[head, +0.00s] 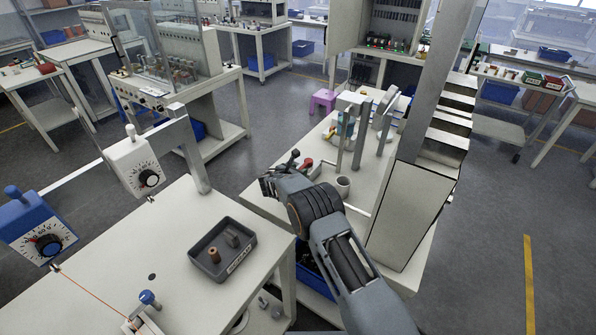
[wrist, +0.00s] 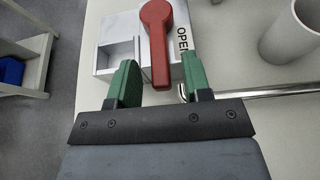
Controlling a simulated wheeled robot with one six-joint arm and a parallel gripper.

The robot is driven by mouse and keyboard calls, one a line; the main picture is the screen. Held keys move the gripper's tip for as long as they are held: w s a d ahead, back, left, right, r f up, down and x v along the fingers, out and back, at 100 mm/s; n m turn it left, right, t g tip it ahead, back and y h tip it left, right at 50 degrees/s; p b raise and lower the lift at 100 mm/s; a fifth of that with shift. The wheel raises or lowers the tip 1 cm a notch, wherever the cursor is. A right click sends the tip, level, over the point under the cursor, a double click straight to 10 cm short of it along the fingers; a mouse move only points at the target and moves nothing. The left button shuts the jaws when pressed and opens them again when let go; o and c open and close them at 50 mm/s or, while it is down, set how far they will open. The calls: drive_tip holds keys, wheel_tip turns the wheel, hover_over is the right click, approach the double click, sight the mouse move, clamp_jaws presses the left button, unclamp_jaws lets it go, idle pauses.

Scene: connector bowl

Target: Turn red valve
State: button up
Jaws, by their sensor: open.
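The red valve (wrist: 157,40) shows in the wrist view as a red lever with a round head, its handle pointing down toward my gripper. It sits on a light grey block with the word OPEN to the right of the lever. My gripper (wrist: 160,85) has green fingers, spread apart, with the handle's lower end between or just above them; I cannot tell if they touch. In the head view the red valve (head: 308,163) is a small red shape just beyond my gripper (head: 282,172), on the white table, partly hidden by the arm.
A grey cup (head: 343,187) stands right of the valve, also in the wrist view (wrist: 291,32). A metal rod runs below it there. Metal posts (head: 361,135) rise behind. A dark tray (head: 222,250) sits on the nearer left table. A tall metal column bounds the right.

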clamp_jaws()
idle(0.5)
